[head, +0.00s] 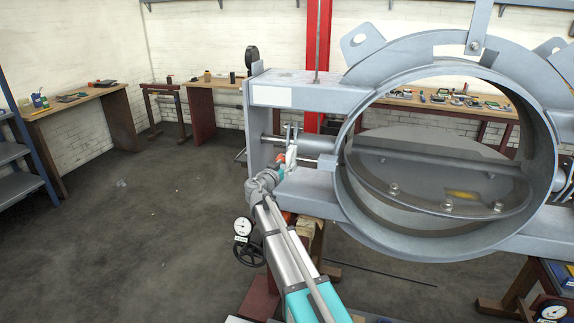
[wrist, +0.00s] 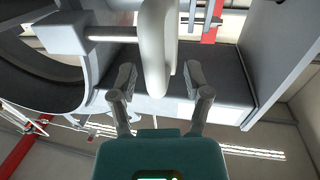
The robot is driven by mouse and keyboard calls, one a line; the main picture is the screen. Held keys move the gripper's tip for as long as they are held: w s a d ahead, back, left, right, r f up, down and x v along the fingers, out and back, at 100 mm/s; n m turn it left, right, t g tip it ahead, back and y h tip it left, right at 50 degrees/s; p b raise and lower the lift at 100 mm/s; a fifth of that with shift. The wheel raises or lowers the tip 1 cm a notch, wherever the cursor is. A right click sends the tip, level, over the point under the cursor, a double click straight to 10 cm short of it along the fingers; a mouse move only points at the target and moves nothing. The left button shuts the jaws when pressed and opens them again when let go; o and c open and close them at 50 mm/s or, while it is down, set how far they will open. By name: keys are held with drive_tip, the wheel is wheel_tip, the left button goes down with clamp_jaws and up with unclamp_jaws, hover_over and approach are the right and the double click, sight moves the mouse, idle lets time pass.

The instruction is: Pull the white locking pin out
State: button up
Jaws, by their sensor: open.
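The white locking pin (head: 291,155) shows small beside the shaft at the left of the big grey damper ring (head: 357,200). In the wrist view the white pin (wrist: 154,50) is a large rounded white bar reaching down between my two fingers. My gripper (wrist: 158,82) is open, with one finger on each side of the pin and a visible gap at both sides. In the head view my gripper (head: 284,166) is at the pin, partly hidden by my own arm, so the fingertips are hard to make out there.
The grey frame (head: 262,125) encloses the shaft at the left of the ring. A tilted disc (head: 430,165) sits inside the ring. A pressure gauge (head: 243,226) and handwheel (head: 249,254) are left of my arm.

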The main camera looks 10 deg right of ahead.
drive_tip(key=v, duration=1)
drive_tip(key=shift+s+a, duration=0.2)
drive_tip(key=shift+a, duration=0.05)
drive_tip(key=s+d+f+n+g+y+p, duration=0.1)
drive_tip(key=s+d+f+n+g+y, duration=0.15)
drive_tip(key=s+d+f+g, duration=0.95)
drive_tip(key=s+a+f+n+g+y, duration=0.1)
drive_tip(key=s+y, duration=0.3)
drive_tip(key=s, duration=0.4)
drive_tip(key=s+a+f+n+g+y+p, duration=0.1)
drive_tip(key=s+a+f+n+y, duration=0.2)
drive_tip(key=s, duration=0.6)
drive_tip(key=shift+s+a+n+y, duration=0.2)
drive_tip(key=shift+a+n+y, duration=0.5)
drive_tip(key=shift+y, duration=0.25)
